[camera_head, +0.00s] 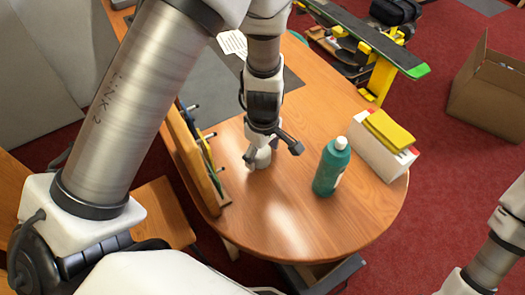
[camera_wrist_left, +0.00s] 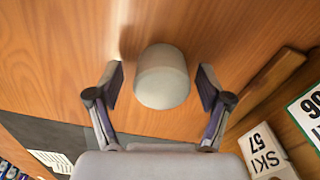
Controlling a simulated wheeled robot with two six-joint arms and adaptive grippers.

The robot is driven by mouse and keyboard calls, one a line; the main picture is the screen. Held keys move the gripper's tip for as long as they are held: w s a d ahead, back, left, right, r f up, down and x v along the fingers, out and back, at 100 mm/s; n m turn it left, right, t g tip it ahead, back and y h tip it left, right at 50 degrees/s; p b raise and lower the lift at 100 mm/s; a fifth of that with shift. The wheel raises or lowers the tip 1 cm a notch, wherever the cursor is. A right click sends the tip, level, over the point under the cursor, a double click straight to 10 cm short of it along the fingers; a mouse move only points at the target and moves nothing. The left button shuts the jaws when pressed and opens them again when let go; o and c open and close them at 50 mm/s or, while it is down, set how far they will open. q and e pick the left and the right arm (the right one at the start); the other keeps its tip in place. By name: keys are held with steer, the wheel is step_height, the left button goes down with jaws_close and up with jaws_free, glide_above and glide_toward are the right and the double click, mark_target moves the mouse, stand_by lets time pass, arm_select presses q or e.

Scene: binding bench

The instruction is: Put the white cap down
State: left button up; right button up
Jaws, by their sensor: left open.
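The white cap (camera_wrist_left: 162,77), a pale rounded piece, stands between the fingers of my left gripper (camera_wrist_left: 160,86) in the left wrist view. The fingers are spread, with a gap on each side of the cap. In the head view the cap (camera_head: 262,158) appears low at the wooden table (camera_head: 285,205), partly hidden by my left gripper (camera_head: 272,152). It looks as if it rests on the tabletop. My right gripper is out of view; only part of my right arm shows at the lower right.
A green bottle (camera_head: 331,170) with a white top stands right of the gripper. A white box with a yellow pad (camera_head: 390,131) is beyond it. A wooden rack (camera_head: 196,160) stands left of the gripper. The table's front is clear. A cardboard box (camera_head: 487,95) is on the red floor.

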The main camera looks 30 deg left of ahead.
mark_target(263, 152)
arm_select(q)
step_height(263, 152, up, 12)
steer(key=shift+r+b, duration=0.25)
steer(key=shift+b, duration=0.05)
steer(key=shift+s, duration=0.1)
stand_by(0.3)
